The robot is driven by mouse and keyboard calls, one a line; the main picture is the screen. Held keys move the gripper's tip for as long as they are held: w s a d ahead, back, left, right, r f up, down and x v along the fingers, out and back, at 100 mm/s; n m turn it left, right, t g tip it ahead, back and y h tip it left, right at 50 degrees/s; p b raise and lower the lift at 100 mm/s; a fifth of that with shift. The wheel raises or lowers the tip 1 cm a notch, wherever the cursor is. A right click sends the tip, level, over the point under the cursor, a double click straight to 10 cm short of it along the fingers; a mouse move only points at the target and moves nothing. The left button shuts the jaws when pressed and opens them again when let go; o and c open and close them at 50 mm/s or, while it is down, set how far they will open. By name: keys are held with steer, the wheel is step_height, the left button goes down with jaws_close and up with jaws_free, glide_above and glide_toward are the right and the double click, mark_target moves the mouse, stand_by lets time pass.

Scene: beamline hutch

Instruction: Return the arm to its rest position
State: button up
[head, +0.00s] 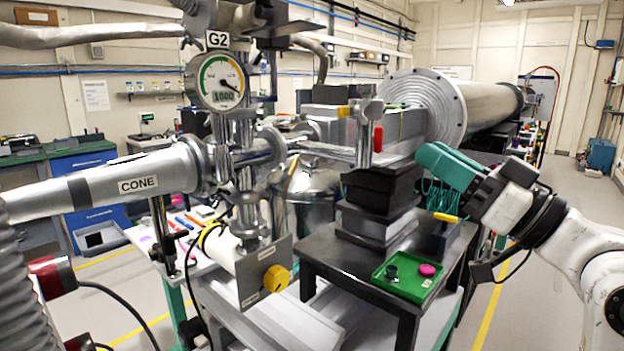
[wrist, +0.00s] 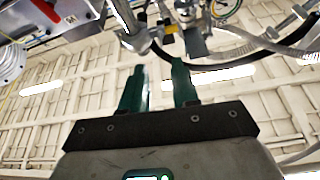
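My gripper (head: 432,160) has teal fingers and is raised at the right in the head view. It is beside the stack of dark blocks (head: 382,190) and in front of the large flanged grey cylinder (head: 470,105). In the wrist view my gripper (wrist: 157,82) shows its two fingers apart with nothing between them. The white arm reaches in from the right edge of the head view.
A black table (head: 325,250) below holds a green tray (head: 388,283) with a pink round piece (head: 427,270) and a dark one. Left are the CONE pipe (head: 138,184), the G2 gauge (head: 220,82) and a yellow knob (head: 276,278). Floor at right (head: 525,300) looks clear.

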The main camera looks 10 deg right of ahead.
steer(key=s+a+f+m+g+h+p, duration=0.1)
steer(key=s+f+m+g+h+p, duration=0.2)
steer(key=f, duration=1.3)
steer(key=s+a+f+m+g+h+p, duration=0.15)
steer(key=f+g+h, duration=0.3)
steer(key=f, duration=1.05)
steer(key=s+d+f+m+g+h+p, duration=0.1)
steer(key=s+f+g, duration=0.4)
steer(key=s, duration=0.8)
steer(key=s+d+f+g+h+p, duration=0.3)
steer(key=s+f+g+h, duration=0.1)
steer(key=s+f, duration=0.8)
steer(key=shift+s+m+g, duration=0.35)
steer(key=shift+s+g, duration=0.1)
steer(key=shift+g, duration=0.1)
steer(key=shift+o, duration=0.4)
steer(key=shift+a, duration=0.1)
